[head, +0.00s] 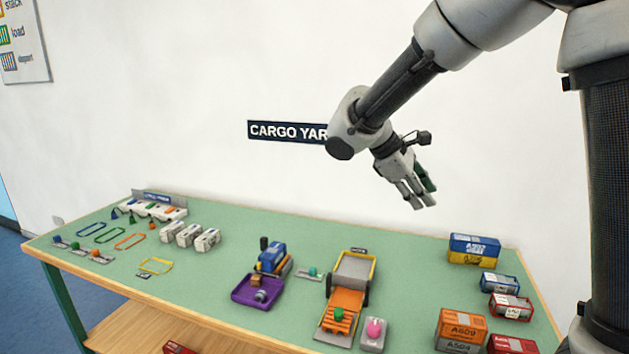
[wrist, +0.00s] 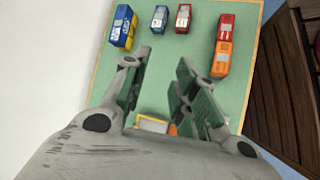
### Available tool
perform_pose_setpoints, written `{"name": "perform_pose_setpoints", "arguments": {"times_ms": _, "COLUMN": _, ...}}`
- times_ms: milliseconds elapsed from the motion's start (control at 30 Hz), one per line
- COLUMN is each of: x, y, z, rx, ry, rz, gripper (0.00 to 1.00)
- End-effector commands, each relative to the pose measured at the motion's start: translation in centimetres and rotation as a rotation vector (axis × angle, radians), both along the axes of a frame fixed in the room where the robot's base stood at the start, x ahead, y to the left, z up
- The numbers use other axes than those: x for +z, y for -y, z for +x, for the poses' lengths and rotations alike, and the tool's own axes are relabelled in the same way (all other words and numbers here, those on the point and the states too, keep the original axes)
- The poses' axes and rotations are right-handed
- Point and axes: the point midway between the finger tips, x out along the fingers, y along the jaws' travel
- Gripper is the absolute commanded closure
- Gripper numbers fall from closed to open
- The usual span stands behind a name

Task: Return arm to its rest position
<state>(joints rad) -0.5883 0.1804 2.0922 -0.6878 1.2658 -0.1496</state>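My gripper (head: 418,190) is in the air in front of the white wall, above the back right part of the green table (head: 215,247). Its fingers point down and touch nothing. In the wrist view my gripper (wrist: 158,95) shows its fingers spread apart, with bare green table seen between them. It is open and empty.
On the table's right stand blue, red and orange containers, such as an orange one (head: 461,325). A truck with an orange ramp (head: 343,304) and a purple tray (head: 257,293) are mid-table. White blocks (head: 190,236) and coloured frames lie left. A CARGO YARD sign (head: 287,131) hangs behind.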

Motion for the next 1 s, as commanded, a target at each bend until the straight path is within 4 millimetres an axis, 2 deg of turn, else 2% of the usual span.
{"name": "perform_pose_setpoints", "arguments": {"times_ms": 33, "x": 1.1, "y": 2.6, "z": -1.8, "rx": -0.078, "ry": 0.033, "rz": 0.071, "gripper": 0.71}}
{"name": "perform_pose_setpoints", "arguments": {"times_ms": 200, "x": 2.7, "y": 8.6, "z": -8.6, "rx": -0.336, "ry": 0.146, "rz": 0.315, "gripper": 0.71}}
{"name": "perform_pose_setpoints", "arguments": {"times_ms": 333, "x": 3.1, "y": 11.3, "z": -14.0, "rx": -0.524, "ry": 0.257, "rz": 0.497, "gripper": 0.71}}
{"name": "perform_pose_setpoints", "arguments": {"times_ms": 500, "x": 2.7, "y": 12.8, "z": -19.9, "rx": -0.735, "ry": 0.415, "rz": 0.711, "gripper": 0.71}}
{"name": "perform_pose_setpoints", "arguments": {"times_ms": 600, "x": 2.4, "y": 12.9, "z": -22.1, "rx": -0.821, "ry": 0.492, "rz": 0.804, "gripper": 0.71}}
{"name": "perform_pose_setpoints", "arguments": {"times_ms": 700, "x": 2.1, "y": 12.8, "z": -23.4, "rx": -0.875, "ry": 0.545, "rz": 0.863, "gripper": 0.71}}
{"name": "perform_pose_setpoints", "arguments": {"times_ms": 1000, "x": 1.9, "y": 12.7, "z": -24.1, "rx": -0.905, "ry": 0.574, "rz": 0.898, "gripper": 0.71}}
